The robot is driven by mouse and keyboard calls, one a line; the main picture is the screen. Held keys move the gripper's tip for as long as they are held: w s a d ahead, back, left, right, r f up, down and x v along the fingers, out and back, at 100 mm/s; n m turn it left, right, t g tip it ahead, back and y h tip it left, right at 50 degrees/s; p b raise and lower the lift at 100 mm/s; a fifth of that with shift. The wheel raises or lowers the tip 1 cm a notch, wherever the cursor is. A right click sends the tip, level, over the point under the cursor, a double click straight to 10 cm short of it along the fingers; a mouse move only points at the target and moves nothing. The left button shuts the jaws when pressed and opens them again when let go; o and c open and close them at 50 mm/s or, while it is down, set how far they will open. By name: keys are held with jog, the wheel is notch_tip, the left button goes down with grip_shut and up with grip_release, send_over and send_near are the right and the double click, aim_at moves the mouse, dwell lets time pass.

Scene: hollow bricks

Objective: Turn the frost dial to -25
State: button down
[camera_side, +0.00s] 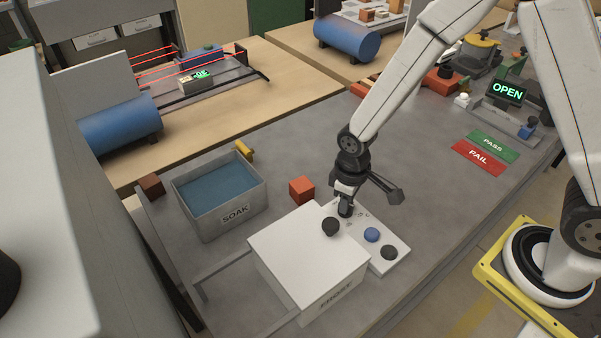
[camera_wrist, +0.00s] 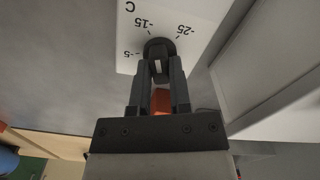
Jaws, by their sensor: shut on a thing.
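The frost dial (camera_wrist: 160,46) is a dark round knob on a white panel (camera_wrist: 207,14), with -5, -15, -25 and a C printed around it. My gripper (camera_wrist: 159,68) is shut on the dial's raised grip, one finger on each side. A short white mark shows on the grip between the fingertips; I cannot tell for certain which number it points to. In the side view my gripper (camera_side: 345,210) points down at the far end of the panel (camera_side: 402,250) and hides most of the dial.
A white box (camera_side: 305,250) stands beside the panel, with dark knobs (camera_side: 389,252) and a blue knob (camera_side: 371,235) near it. An orange brick (camera_side: 301,189) and the grey SOAK bin (camera_side: 214,205) are to the left. The bench right of the panel is clear.

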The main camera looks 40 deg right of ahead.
jog(key=m, duration=1)
dwell(0.3)
jog(key=shift+m, duration=0.3)
jog(key=c, duration=0.6)
grip_release()
jog(key=shift+o, duration=0.2)
jog(key=shift+r, duration=0.15)
jog(key=shift+r, duration=3.75)
